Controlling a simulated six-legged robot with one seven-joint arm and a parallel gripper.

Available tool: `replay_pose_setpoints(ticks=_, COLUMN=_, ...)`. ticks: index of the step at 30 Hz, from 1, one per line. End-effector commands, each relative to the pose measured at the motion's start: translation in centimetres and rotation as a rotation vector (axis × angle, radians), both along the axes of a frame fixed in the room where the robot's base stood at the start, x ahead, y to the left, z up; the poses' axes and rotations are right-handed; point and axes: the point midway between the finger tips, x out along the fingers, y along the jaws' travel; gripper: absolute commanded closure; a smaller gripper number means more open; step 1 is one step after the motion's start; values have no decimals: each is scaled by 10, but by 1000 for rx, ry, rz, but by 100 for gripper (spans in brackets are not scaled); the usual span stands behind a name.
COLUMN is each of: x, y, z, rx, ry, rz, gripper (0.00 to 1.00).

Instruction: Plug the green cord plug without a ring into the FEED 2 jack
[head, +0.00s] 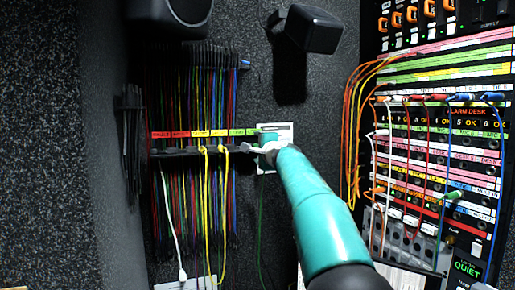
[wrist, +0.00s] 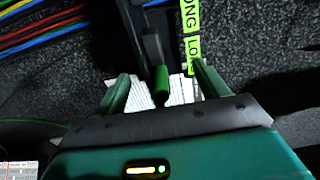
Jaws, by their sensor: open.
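My gripper (head: 260,148) is at the right end of the cord rack, below the green label strip. In the wrist view my gripper (wrist: 160,72) is open, with one green finger on each side of a green plug (wrist: 160,86). The plug hangs from a dark rack part, with gaps to both fingers. I see no ring on its visible part. In the head view my arm hides the plug, while a thin green cord (head: 262,220) hangs below. The jack panel (head: 427,218) is at the right; its small labels are too blurred to pick out FEED 2.
The cord rack (head: 195,152) holds many hanging coloured cords left of my gripper. A white card (head: 284,128) is on the wall behind it. Orange cords (head: 350,130) loop at the panel's left side. A green plug (head: 453,195) sits at the panel's right.

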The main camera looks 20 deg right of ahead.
Motion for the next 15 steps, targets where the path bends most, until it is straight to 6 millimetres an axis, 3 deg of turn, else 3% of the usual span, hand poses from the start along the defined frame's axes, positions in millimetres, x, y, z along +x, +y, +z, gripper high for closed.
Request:
replay_pose_setpoints(ticks=5, x=-16, y=-2, z=2, rx=3, ry=-1, rz=-1, gripper=27)
replay_pose_setpoints(ticks=15, x=-73, y=0, z=2, rx=1, ry=-1, rz=-2, gripper=27)
